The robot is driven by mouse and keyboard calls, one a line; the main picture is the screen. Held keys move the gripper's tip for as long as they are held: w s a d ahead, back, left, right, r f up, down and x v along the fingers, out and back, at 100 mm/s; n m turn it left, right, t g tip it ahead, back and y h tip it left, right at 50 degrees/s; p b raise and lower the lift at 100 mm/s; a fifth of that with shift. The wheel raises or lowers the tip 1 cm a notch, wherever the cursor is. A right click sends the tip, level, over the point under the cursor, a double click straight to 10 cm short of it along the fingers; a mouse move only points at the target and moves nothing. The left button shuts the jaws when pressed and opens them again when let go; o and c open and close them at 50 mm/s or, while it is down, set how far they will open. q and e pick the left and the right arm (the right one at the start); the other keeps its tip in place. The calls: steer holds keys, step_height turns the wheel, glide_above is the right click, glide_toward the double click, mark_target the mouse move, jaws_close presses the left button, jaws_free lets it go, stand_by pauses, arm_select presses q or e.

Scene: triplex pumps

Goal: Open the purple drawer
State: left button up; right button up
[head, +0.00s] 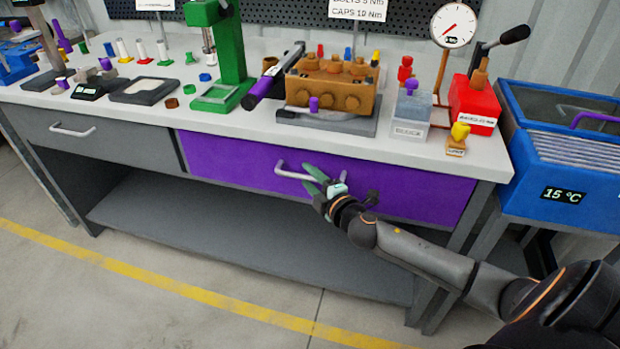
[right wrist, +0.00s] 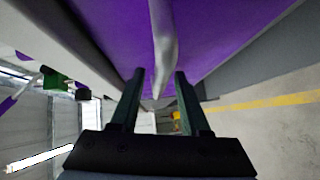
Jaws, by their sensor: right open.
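The purple drawer (head: 235,160) is in the workbench front, right of a grey drawer, and looks closed. Its grey bar handle (head: 290,174) sits in the middle of its front. My right gripper (head: 322,180) is open at the right end of this handle. In the right wrist view the purple front (right wrist: 205,35) fills the top, and the handle (right wrist: 163,50) runs down between the two open fingers (right wrist: 158,95). I cannot tell whether the fingers touch the handle. My left gripper is not in view.
The grey drawer (head: 95,138) is on the left. The white benchtop (head: 250,125) above carries an orange pump block (head: 330,85) and a green press (head: 230,60). A blue bath (head: 570,150) stands at the right. A lower shelf (head: 240,235) lies below; the floor in front is clear.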

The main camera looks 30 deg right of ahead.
jaws_close()
stand_by(0.5)
steer(key=shift+f, duration=0.1)
stand_by(0.9)
